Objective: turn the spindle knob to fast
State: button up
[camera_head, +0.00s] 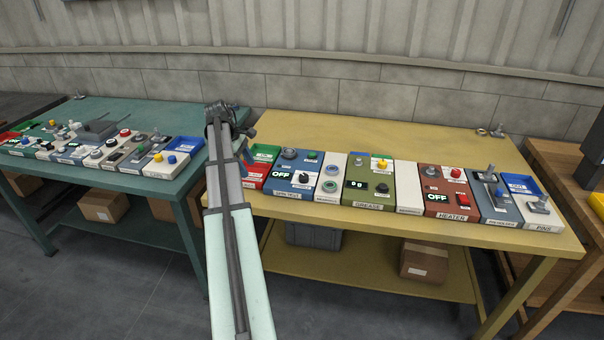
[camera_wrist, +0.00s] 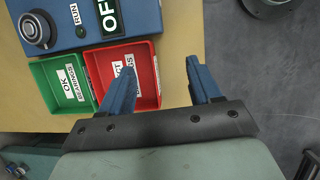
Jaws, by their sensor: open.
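No label reading spindle or fast can be made out, so I cannot tell which knob is the spindle knob. A blue panel (camera_head: 272,172) on the yellow table has a round grey knob (camera_head: 289,154) and an OFF display (camera_head: 281,174). In the wrist view the same panel shows a round knob (camera_wrist: 36,30) at top left, beside a RUN label. My gripper (camera_wrist: 160,66) is open and empty, its blue fingers apart. One finger overlaps the red tray in that view; the other is over the yellow tabletop. In the head view my arm partly hides the gripper.
A red tray (camera_wrist: 148,93) and a green tray (camera_wrist: 52,72) stand beside the blue panel. Green GREASE (camera_head: 369,195) and brown HEATER (camera_head: 447,205) panels sit farther right. A teal table (camera_head: 150,110) with several panels stands left. The yellow tabletop (camera_head: 330,124) behind the panels is mostly clear.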

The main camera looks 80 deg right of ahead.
send_near(304, 175)
jog(key=shift+y, duration=0.4)
jog(key=x, duration=0.8)
jog(key=shift+d+f, duration=0.25)
jog(key=shift+f, duration=0.1)
jog(key=c, duration=1)
